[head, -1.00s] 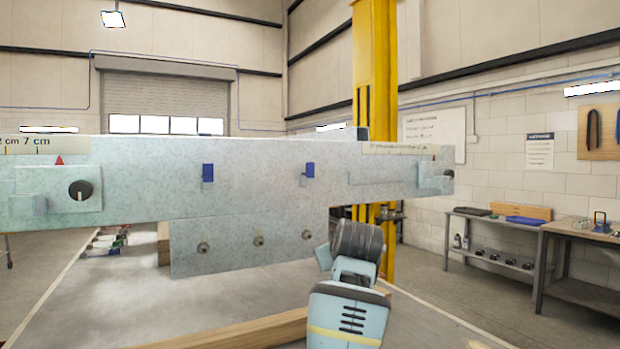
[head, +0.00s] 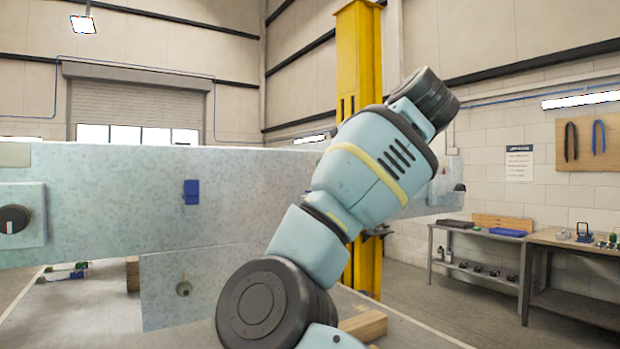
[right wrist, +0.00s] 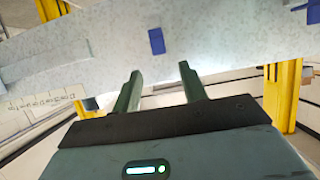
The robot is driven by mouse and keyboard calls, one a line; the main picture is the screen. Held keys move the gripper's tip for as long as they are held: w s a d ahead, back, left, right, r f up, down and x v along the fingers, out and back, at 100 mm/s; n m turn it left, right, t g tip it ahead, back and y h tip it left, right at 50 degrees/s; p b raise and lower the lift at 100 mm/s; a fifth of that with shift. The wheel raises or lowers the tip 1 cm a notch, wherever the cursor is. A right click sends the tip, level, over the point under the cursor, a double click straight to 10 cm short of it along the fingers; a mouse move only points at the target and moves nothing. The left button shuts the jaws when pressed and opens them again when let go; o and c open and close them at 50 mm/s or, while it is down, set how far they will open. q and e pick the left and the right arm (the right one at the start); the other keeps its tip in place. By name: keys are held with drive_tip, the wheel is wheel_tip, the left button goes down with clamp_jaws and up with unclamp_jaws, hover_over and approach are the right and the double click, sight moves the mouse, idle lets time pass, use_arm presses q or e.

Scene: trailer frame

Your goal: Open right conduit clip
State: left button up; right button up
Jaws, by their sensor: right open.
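The grey speckled frame beam (head: 100,215) spans the head view. The left blue clip (head: 191,192) shows on its face; my right arm hides the right clip there. In the right wrist view, which looks upside down, a blue clip (right wrist: 156,41) sits on the beam just beyond my fingertips; by the scale strip to its left, it seems to be the right one. Another blue piece (right wrist: 303,6) is cut off at the top right. My right gripper (right wrist: 160,68) is open and empty, its fingers pointing at the beam, apart from the clip. My left gripper is not in view.
A black knob (head: 12,219) stands out at the beam's left. A lower plate with a round fastener (head: 183,287) hangs below. A yellow post (head: 358,60) rises behind. Workbenches (head: 578,243) stand far right. Wooden blocks (head: 365,325) lie below my arm.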

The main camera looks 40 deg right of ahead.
drive_tip(key=x, duration=0.8)
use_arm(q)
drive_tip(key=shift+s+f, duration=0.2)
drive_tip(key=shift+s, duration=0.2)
use_arm(e)
drive_tip(key=shift+s, duration=0.1)
drive_tip(key=shift+c, duration=0.6)
clamp_jaws()
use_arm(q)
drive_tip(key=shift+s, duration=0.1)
